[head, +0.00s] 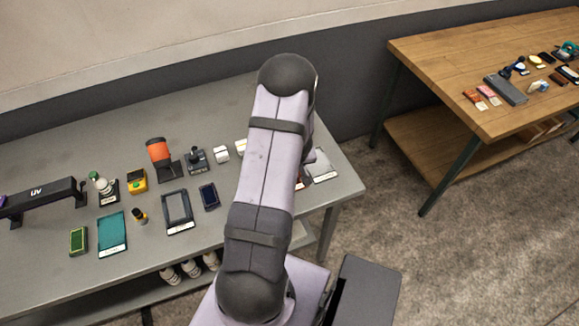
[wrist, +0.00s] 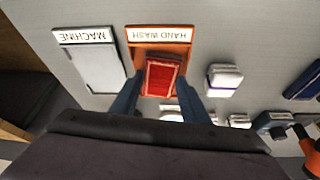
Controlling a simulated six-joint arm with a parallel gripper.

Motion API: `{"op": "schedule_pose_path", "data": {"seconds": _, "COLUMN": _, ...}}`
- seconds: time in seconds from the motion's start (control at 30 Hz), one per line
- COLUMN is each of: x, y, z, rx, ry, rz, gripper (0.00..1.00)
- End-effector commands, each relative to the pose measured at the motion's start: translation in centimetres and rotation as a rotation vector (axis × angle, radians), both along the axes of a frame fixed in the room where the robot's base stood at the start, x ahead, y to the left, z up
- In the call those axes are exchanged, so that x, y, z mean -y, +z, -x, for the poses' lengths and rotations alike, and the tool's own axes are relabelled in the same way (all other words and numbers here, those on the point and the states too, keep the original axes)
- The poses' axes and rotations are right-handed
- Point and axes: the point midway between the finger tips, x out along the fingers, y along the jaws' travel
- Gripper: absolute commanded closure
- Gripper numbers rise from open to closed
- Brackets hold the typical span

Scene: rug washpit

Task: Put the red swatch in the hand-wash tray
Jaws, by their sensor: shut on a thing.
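The red swatch (wrist: 162,75) is between the two blue-grey fingers of my gripper (wrist: 160,79) in the wrist view, and the gripper is shut on it. The orange hand-wash tray (wrist: 178,49), with a white label reading HAND WASH, lies under and around the swatch in that view. The swatch overlaps the middle of the tray; I cannot tell whether it touches the tray floor or is held just above. In the head view my arm hides the gripper, the swatch and nearly all of the tray.
A pale tray labelled MACHINE (wrist: 100,67) lies beside the hand-wash tray. A white block (wrist: 223,78) is on the other side, close to a finger. Teal (head: 112,232) and dark-framed (head: 177,209) trays lie farther left on the grey table (head: 75,165). A wooden table (head: 450,75) stands at right.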

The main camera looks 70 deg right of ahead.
Motion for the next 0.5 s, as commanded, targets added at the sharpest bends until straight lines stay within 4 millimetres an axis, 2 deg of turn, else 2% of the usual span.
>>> {"op": "schedule_pose_path", "data": {"seconds": 0.37, "x": 0.01, "y": -0.01, "z": -0.01, "rx": 0.001, "ry": 0.0, "rz": 0.001, "gripper": 0.84}}
{"op": "schedule_pose_path", "data": {"seconds": 0.4, "x": 0.02, "y": 0.0, "z": -0.01, "rx": 0.001, "ry": 0.0, "rz": 0.001, "gripper": 0.49}}
{"op": "schedule_pose_path", "data": {"seconds": 0.47, "x": 0.01, "y": -0.01, "z": -0.01, "rx": 0.001, "ry": 0.0, "rz": 0.001, "gripper": 0.37}}
{"op": "schedule_pose_path", "data": {"seconds": 0.5, "x": 0.01, "y": -0.01, "z": -0.01, "rx": 0.001, "ry": -0.001, "rz": 0.001, "gripper": 0.37}}
